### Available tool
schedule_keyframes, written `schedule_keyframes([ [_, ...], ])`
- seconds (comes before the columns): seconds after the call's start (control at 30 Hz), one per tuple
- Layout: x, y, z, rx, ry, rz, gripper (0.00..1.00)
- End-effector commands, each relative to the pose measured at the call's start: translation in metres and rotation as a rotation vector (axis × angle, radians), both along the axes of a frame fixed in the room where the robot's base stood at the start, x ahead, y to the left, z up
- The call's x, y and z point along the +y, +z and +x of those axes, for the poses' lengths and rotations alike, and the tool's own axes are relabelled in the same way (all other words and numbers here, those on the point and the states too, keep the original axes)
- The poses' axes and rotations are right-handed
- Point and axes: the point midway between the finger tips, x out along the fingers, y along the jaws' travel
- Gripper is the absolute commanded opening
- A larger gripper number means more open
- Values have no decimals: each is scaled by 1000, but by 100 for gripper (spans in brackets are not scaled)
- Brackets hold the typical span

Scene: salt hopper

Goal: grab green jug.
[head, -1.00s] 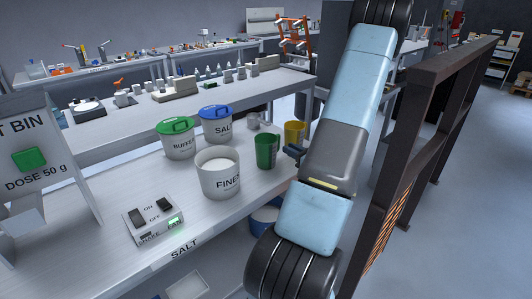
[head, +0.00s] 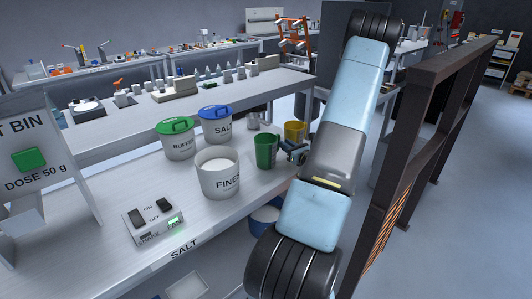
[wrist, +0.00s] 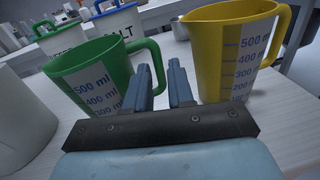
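The green jug (head: 265,151) stands upright on the white bench, right of the white FINE tub. In the wrist view the green jug (wrist: 85,72) is on the left, with its handle (wrist: 160,66) turned toward my fingers. My gripper (head: 294,152) is beside the jug's right side. In the wrist view my gripper (wrist: 160,68) has its two fingers apart. The outer part of the handle shows in the gap between the fingertips. I cannot tell whether the fingers touch it.
A yellow jug (head: 293,132) stands close behind; it fills the right of the wrist view (wrist: 230,60). The FINE tub (head: 218,178), BUFFER tub (head: 178,140) and SALT tub (head: 215,127) stand to the left. A switch box (head: 153,220) is near the front edge. A dark frame (head: 410,140) stands right of my arm.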

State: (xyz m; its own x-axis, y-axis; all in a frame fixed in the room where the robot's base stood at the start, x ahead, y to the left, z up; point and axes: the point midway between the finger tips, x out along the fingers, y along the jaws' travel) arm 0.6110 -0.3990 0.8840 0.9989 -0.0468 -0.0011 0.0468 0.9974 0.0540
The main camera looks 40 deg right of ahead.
Motion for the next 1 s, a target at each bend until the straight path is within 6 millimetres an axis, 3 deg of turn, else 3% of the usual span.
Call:
schedule_keyframes([
  [0.4,2,-3,46,-1,3,0,23],
  [0.67,1,-2,51,0,1,0,23],
  [0.9,1,-2,51,0,1,0,2],
  [1.0,1,-2,51,0,1,0,0],
])
